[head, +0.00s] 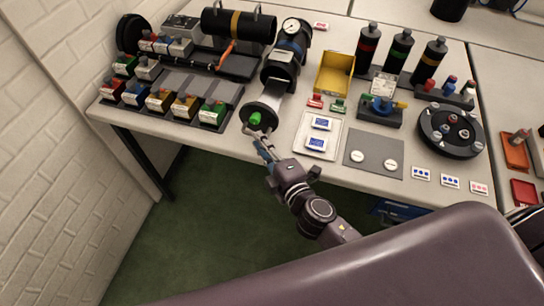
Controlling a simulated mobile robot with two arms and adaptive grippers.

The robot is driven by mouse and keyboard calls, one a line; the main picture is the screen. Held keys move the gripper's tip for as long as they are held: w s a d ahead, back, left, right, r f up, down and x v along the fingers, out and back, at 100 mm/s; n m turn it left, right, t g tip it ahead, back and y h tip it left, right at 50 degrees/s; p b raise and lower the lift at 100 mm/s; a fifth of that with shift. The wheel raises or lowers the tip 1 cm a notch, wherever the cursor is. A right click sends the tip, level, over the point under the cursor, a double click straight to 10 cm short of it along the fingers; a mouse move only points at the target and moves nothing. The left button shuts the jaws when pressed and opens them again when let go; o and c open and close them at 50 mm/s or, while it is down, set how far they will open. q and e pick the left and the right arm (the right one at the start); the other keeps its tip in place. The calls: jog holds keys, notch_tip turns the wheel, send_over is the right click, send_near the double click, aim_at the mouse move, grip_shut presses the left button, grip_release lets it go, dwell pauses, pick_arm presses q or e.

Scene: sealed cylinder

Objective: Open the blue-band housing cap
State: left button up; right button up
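My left gripper is out of view.
A black cylinder with an orange band (238,25) and rows of colored blocks (160,100) stand to the left. A white tray (303,150), a grey mat (374,165) and a yellow bin (335,72) are to the right. A white brick wall (50,130) bounds the left.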

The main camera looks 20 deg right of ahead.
jog(key=v, duration=0.8)
dwell(0.4)
jog(key=s+d+f+m+g+h, duration=0.1)
jog(key=s+d+f+m+g, duration=0.15)
jog(key=f, duration=0.75)
jog(key=s+d+f+m+g+h, duration=0.1)
jog(key=s+f+m+g, duration=0.15)
jog(key=f, duration=0.85)
jog(key=s+d+f+m+g, duration=0.2)
jog(key=s+f, duration=0.2)
jog(key=f, duration=0.6)
jog(key=s+d+f+m+g, duration=0.2)
jog(key=s+f+m+g, duration=0.2)
jog(key=s+f, duration=0.5)
jog(key=s+d+f+m+g+h, duration=0.1)
jog(key=s+d+f+m+g, duration=0.2)
jog(key=s+f, duration=0.7)
jog(key=s+m, duration=0.2)
jog(key=s, duration=0.6)
jog(key=shift+s+f+g, duration=0.2)
jog(key=shift+f+g, duration=0.1)
jog(key=shift+g, duration=0.1)
jog(key=shift+a, duration=0.1)
